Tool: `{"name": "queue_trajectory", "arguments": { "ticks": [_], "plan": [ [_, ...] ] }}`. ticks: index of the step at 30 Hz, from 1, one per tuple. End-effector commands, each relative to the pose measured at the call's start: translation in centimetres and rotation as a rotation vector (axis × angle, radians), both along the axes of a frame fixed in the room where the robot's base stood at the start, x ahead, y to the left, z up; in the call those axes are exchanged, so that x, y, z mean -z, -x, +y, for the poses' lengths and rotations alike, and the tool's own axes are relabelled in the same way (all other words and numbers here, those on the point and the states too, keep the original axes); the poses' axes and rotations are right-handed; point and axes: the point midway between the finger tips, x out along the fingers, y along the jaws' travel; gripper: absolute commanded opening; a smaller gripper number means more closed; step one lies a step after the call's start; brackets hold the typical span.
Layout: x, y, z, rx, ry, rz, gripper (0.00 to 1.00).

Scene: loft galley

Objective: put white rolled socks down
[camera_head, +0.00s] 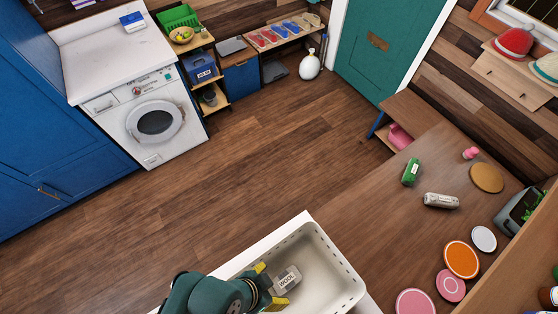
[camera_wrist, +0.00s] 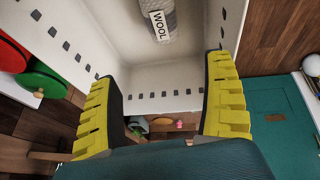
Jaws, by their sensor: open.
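A pale grey-white roll with a WOOL label (camera_head: 288,279), which looks like the rolled socks, lies in the white bin (camera_head: 345,262). In the wrist view, the roll (camera_wrist: 163,24) rests on the bin's floor, partly cut off by the top edge. My gripper (camera_head: 270,286) is open at the left part of the bin, with its yellow fingers next to the roll. In the wrist view, the gap between the fingers (camera_wrist: 162,76) is empty, and the roll is beyond the fingertips. Another whitish roll (camera_head: 440,200) lies on the wooden table beside a green roll (camera_head: 411,171).
The bin has high walls with slots. The wooden table (camera_head: 390,235) holds coloured round discs, a cork disc (camera_head: 487,178) and a pink item (camera_head: 470,153). A washing machine (camera_head: 150,115) and low shelves stand across open floor (camera_head: 240,165).

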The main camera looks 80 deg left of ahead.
Motion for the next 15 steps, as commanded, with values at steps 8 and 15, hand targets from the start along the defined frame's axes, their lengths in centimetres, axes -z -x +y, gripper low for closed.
{"name": "queue_trajectory", "arguments": {
  "ticks": [8, 15],
  "plan": [
    [-1.2, -1.9, 1.7, 0.021, -0.068, -0.041, 0.84],
    [-14.5, -16.2, 5.3, 0.136, -0.405, -0.43, 0.84]
  ]
}}
